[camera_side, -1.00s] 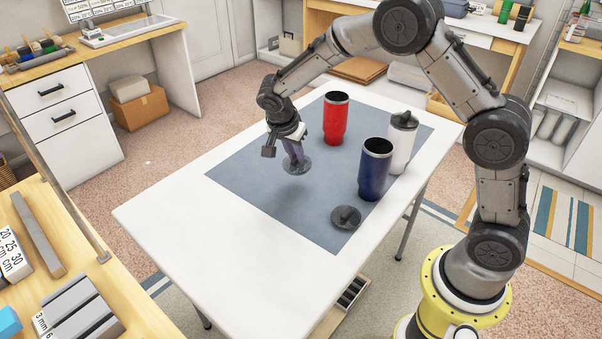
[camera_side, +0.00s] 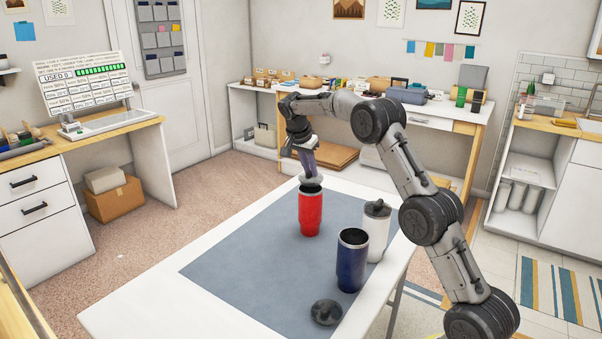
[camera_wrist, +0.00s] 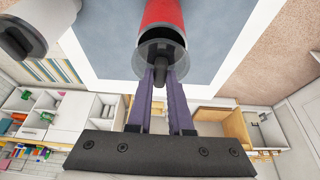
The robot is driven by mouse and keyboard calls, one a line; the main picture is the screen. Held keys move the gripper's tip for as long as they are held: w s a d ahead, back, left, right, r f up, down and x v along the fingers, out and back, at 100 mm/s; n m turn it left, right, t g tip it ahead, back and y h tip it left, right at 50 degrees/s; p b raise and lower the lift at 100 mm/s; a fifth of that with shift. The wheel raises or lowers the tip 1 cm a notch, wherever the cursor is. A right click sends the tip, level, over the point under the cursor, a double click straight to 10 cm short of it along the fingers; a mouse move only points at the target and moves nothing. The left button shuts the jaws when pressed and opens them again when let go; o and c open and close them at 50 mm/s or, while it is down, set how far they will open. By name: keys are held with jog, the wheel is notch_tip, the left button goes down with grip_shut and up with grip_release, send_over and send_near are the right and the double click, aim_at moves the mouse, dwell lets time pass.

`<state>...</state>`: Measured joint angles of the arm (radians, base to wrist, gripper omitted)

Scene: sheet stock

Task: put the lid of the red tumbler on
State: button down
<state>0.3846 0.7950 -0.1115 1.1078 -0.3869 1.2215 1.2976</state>
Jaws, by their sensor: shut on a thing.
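The red tumbler (camera_side: 311,214) stands upright on the blue-grey mat, towards its far side. It also shows in the wrist view (camera_wrist: 163,13). My gripper (camera_side: 309,172) is above it, pointing down, shut on the knob of a grey round lid (camera_side: 311,181). In the wrist view the purple fingers of my gripper (camera_wrist: 161,76) pinch the dark knob of the lid (camera_wrist: 150,50). The lid is right over the tumbler's mouth and looks slightly tilted. I cannot tell whether it touches the rim.
An open navy tumbler (camera_side: 351,264) stands nearer on the mat (camera_side: 240,262). A white tumbler (camera_side: 376,235) with a dark-topped lid stands behind it. Another dark lid (camera_side: 326,312) lies on the mat at the front. The mat's left side is clear.

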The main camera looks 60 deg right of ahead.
aim_at(308, 172)
dwell(0.3)
jog(key=shift+f, duration=1.2)
jog(key=shift+f, duration=0.35)
dwell(1.9)
jog(key=c, duration=0.8)
grip_release()
jog(key=shift+o, duration=0.6)
jog(key=o, duration=0.4)
jog(key=shift+r, duration=0.1)
